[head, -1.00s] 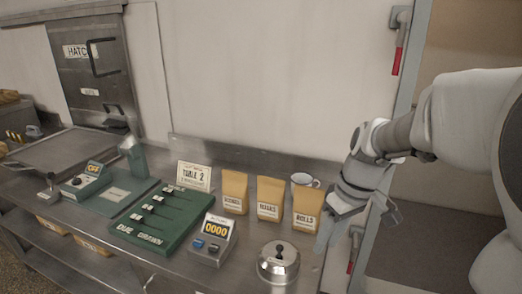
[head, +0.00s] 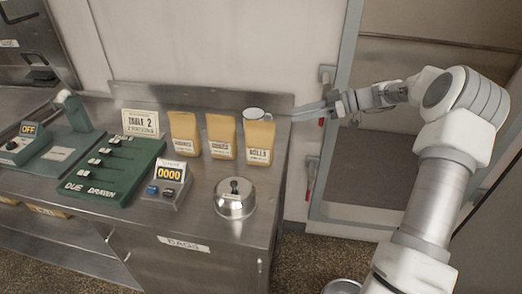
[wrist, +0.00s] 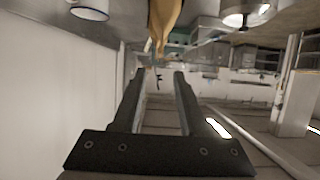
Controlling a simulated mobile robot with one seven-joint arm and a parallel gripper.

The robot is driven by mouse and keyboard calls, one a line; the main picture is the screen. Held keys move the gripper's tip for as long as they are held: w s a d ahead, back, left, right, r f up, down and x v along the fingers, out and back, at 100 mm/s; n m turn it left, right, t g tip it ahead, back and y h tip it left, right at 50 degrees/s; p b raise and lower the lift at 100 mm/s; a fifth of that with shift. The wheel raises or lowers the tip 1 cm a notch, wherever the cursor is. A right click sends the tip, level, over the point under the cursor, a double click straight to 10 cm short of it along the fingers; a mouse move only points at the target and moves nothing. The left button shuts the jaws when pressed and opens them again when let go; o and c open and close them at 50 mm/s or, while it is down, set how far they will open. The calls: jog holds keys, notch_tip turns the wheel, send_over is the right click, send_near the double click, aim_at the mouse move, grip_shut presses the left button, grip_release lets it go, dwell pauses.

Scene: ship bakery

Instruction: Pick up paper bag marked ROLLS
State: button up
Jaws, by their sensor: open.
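The paper bag marked ROLLS (head: 259,140) stands upright on the steel counter, rightmost in a row of three tan bags. My gripper (head: 308,110) is open and empty, to the right of this bag and apart from it, with its fingers pointing left near the counter's right end. In the wrist view, the open fingers (wrist: 160,78) show with nothing between them. A tan bag (wrist: 164,18), apparently the ROLLS bag, shows beyond them at the top, with the picture seemingly upside down.
A white mug (head: 254,113) stands behind the ROLLS bag. Two other bags (head: 221,138) (head: 185,133) stand to its left. A metal domed lid (head: 234,200) is in front, beside a 0000 counter box (head: 170,178). A door frame (head: 333,150) rises at right.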

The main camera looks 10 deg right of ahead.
aim_at(251, 130)
jog(key=p+x, duration=0.3)
jog(key=x, duration=1.3)
jog(key=shift+s+a+f, duration=0.1)
jog(key=shift+a+f, duration=0.15)
jog(key=shift+f, duration=0.05)
grip_shut()
dwell(0.7)
